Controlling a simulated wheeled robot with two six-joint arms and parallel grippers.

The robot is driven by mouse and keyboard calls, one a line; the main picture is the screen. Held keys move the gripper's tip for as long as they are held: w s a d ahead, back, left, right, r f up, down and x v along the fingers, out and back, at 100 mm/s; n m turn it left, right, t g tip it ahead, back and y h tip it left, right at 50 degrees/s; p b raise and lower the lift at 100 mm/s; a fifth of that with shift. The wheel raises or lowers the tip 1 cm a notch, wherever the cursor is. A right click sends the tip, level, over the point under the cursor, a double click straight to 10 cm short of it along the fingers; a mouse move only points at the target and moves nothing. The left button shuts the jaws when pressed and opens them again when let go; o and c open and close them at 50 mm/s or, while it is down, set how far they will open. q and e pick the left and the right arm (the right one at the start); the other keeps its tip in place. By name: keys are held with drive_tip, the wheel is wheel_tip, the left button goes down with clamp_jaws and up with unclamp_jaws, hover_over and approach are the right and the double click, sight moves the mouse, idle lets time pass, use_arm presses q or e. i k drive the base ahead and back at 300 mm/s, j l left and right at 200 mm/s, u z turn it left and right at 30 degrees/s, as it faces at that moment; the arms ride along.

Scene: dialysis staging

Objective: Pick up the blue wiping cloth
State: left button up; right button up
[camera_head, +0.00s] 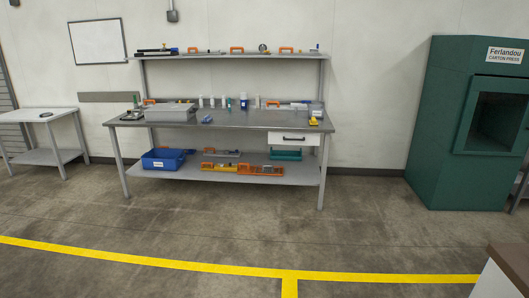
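I cannot clearly make out a blue wiping cloth. A small blue item (207,119) lies on top of the grey workbench (240,122), right of a grey bin. It is too small to tell whether it is cloth. Neither of my grippers is in view, and no arm of mine shows near the bench.
The bench holds a grey bin (171,113), a blue container (244,104) and small tools. A blue crate (165,160) sits on its lower shelf. A side table (40,115) stands left, a green carton press (455,140) right. Open floor with yellow lines (150,258) lies in front.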

sight(207, 118)
drive_tip(key=i+u, duration=0.2)
drive_tip(key=i, duration=0.3)
drive_tip(key=i+u, duration=0.15)
drive_tip(key=i, duration=0.35)
drive_tip(key=i+l+u, duration=0.2)
drive_tip(key=i, duration=0.3)
drive_tip(key=i+l+u, duration=0.2)
drive_tip(key=i, duration=0.3)
drive_tip(key=j, duration=0.1)
